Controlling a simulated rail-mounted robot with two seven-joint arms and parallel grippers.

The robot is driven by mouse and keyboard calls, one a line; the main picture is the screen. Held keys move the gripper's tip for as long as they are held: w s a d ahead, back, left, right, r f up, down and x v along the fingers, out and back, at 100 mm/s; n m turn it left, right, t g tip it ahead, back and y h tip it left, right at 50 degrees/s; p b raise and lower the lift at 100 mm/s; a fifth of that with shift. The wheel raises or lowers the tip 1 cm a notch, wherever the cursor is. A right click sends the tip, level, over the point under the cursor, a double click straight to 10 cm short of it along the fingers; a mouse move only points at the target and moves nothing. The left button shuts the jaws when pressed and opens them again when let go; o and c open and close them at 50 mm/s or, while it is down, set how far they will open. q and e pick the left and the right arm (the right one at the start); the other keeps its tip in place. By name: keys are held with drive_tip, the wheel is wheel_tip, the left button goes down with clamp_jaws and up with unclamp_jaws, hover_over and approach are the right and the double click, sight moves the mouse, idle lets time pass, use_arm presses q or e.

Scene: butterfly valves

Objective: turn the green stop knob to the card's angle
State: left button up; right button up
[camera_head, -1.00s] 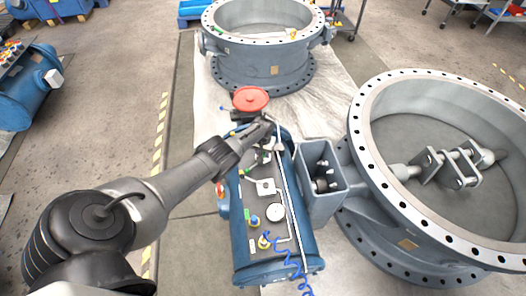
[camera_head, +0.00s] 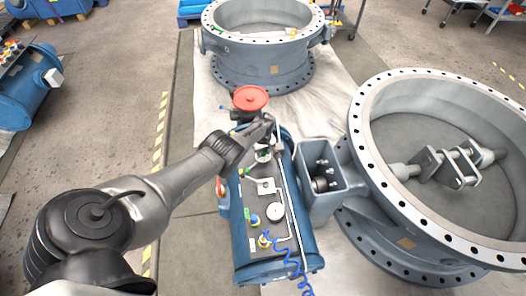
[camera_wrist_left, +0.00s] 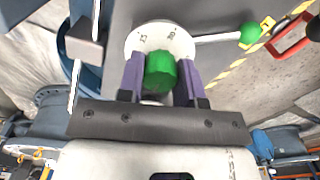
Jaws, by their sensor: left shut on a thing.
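The green stop knob (camera_wrist_left: 160,72) shows in the left wrist view, in front of a white dial (camera_wrist_left: 146,40) with printed numbers. My left gripper (camera_wrist_left: 161,80) has its two purple fingers shut on the knob, one on each side. I cannot make out the card. My right gripper is not in view.
The blue cylinder (camera_head: 245,240) carries a gauge (camera_head: 276,214), small knobs and a coiled blue hose (camera_head: 288,262). A red handwheel (camera_head: 250,98) stands just beyond the hand. A large flanged valve (camera_head: 365,125) is close on the right, another (camera_head: 262,62) at the back.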

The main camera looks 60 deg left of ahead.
use_arm(q)
drive_tip(key=shift+w+r, duration=0.1)
idle(0.5)
drive_tip(key=o, duration=0.9)
drive_tip(key=shift+o, duration=0.2)
wheel_tip(320, 180, up, 14)
drive_tip(key=p, duration=1.3)
drive_tip(key=shift+f, duration=0.2)
